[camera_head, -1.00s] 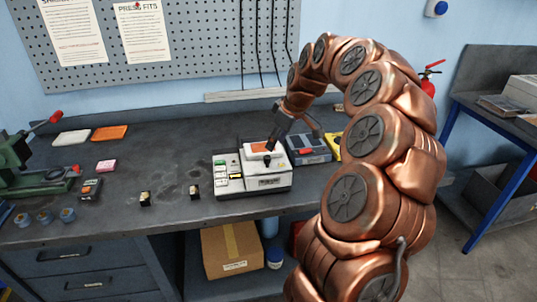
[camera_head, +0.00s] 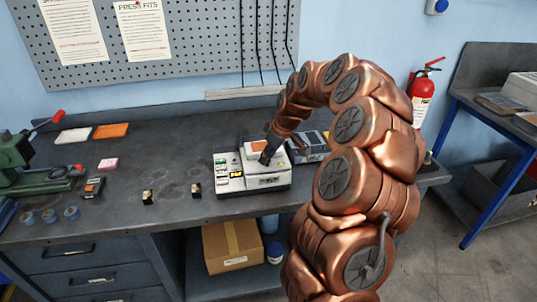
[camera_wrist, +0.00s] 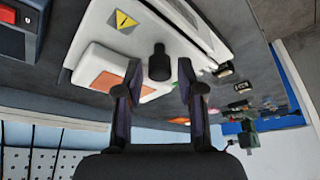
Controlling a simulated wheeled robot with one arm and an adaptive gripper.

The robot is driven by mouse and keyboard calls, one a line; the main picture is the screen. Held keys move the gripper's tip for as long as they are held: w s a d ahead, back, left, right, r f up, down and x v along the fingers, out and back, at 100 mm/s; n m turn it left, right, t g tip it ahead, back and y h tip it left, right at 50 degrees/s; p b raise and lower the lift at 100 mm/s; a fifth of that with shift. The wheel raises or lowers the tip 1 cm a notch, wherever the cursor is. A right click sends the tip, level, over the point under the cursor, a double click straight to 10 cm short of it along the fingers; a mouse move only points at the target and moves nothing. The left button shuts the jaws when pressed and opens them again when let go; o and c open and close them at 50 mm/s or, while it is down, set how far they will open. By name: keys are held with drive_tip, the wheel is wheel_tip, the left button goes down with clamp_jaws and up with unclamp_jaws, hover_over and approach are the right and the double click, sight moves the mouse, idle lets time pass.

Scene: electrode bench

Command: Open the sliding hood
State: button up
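A white and grey bench machine (camera_head: 268,183) stands near the front of the bench in the head view, with a small panel of coloured labels on its left. Its white hood (camera_wrist: 85,67) carries an orange window (camera_wrist: 107,82). A black knob (camera_wrist: 159,63) stands up from the hood. My gripper (camera_wrist: 160,68) is open, with one finger on each side of the knob and a visible gap to each. In the head view, my gripper (camera_head: 266,157) is over the hood and hides the knob. I cannot tell whether the hood has slid from its shut place.
A dark box device (camera_head: 313,153) stands close behind and right of the machine, partly behind my arm. Two small dark blocks (camera_head: 148,196) (camera_head: 196,190) stand to the left. A green press (camera_head: 40,170) is at the far left. The bench's middle left is mostly clear.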

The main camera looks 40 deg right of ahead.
clamp_jaws()
idle(0.4)
